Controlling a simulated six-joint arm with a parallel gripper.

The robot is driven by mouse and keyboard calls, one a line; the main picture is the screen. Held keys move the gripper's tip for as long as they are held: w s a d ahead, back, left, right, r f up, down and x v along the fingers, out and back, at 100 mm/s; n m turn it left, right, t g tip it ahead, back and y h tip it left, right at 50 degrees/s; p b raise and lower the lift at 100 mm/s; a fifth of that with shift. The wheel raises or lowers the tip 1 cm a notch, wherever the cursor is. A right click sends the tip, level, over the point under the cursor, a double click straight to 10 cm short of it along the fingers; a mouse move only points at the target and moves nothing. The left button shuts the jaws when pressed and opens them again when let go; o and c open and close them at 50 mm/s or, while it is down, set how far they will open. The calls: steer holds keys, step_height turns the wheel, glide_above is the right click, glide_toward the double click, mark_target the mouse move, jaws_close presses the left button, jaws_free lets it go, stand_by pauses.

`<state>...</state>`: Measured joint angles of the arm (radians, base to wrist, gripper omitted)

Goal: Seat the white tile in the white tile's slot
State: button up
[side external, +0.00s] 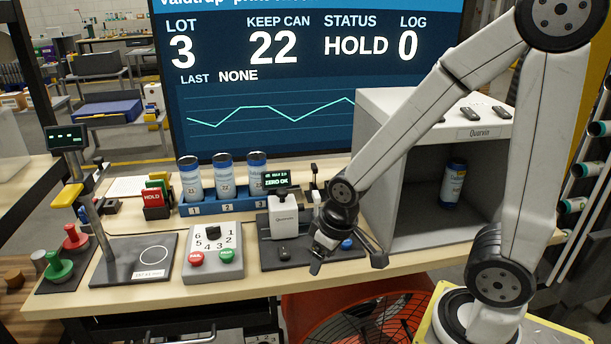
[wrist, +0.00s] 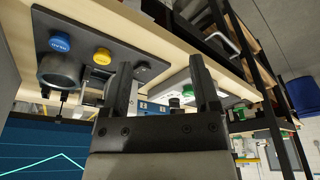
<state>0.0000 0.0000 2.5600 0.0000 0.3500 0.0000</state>
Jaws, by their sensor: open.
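I cannot pick out the white tile or its slot with certainty in either view. My gripper (side external: 346,262) is open over the front right of the dark instrument plate (side external: 280,257). The white instrument (side external: 284,217) on that plate has a small display (side external: 276,181) reading ZERO OK. A blue button (side external: 347,244) shows just behind my gripper. In the wrist view, my gripper's two fingers (wrist: 163,64) stand apart with nothing between them. The plate (wrist: 105,35) there carries a blue button (wrist: 60,42), a yellow button (wrist: 102,55) and a dark round part (wrist: 58,72).
A control box (side external: 212,250) with red and green buttons stands left of the plate. Several cans (side external: 222,176) stand in a blue rack (side external: 215,206) behind. A grey open-front cabinet (side external: 395,210) with one can (side external: 453,185) inside stands close right. Bare wood runs along the front edge.

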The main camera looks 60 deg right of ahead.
steer(key=shift+o, duration=1.4)
step_height(320, 180, up, 4)
steer(key=n+g, duration=0.3)
steer(key=n, duration=0.6)
glide_above(316, 194)
steer(key=shift+d+r, duration=0.15)
steer(key=shift+r, duration=0.05)
steer(key=shift+f, duration=3.9)
